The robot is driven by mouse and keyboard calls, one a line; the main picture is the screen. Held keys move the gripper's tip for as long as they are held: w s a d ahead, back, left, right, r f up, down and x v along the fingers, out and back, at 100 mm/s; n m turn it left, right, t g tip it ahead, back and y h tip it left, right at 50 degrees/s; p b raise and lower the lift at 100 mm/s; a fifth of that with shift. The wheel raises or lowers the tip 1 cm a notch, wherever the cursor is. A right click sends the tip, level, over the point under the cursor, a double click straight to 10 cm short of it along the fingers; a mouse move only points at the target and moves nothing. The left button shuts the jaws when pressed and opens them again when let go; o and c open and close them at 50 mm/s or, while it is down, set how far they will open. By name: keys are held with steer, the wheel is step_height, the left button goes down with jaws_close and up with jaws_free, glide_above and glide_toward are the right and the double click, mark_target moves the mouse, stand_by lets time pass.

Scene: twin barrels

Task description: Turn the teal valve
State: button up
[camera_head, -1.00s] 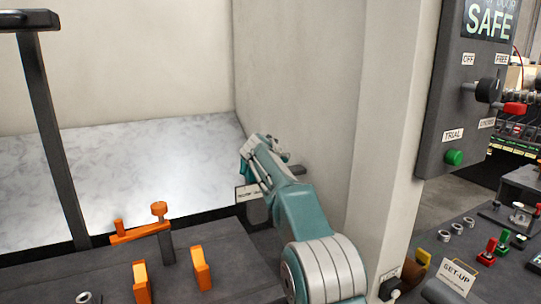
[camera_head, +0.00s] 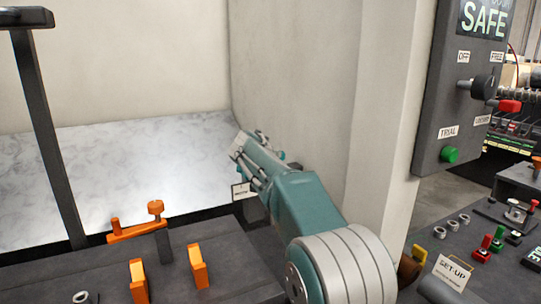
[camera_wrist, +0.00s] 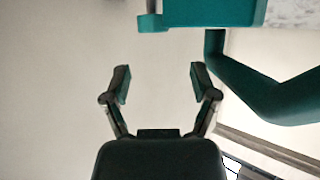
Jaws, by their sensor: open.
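My gripper (camera_wrist: 159,72) is open and empty in the wrist view, its two fingers apart in front of a plain pale surface. It also shows in the head view (camera_head: 249,150), small and partly turned away, near the pale wall at the back. In the wrist view a teal block lies above the fingertips and a bent teal bar lies to the right. Both are apart from the fingers, and I cannot tell whether they are the valve or part of my own arm. No teal valve can be made out in the head view; my teal arm covers part of the scene.
A dark console (camera_head: 62,270) with orange handles (camera_head: 140,232) fills the lower left. A pale wall (camera_head: 285,75) stands close to my arm on the right. Beyond it is a panel (camera_head: 440,110) with a black knob (camera_head: 485,87) and a green button (camera_head: 449,155).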

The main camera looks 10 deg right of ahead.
steer(key=s+d+f+n+t+y, duration=0.2)
steer(key=d+f+n+t+y, duration=0.35)
steer(key=d+n+y, duration=0.2)
steer(key=shift+m+y, duration=0.45)
steer(key=shift+w+a, duration=0.45)
steer(key=shift+w, duration=1.45)
steer(key=shift+w+a, duration=0.45)
steer(key=shift+w, duration=1.5)
steer(key=shift+w+a, duration=0.45)
steer(key=shift+w, duration=1.45)
steer(key=c, duration=0.9)
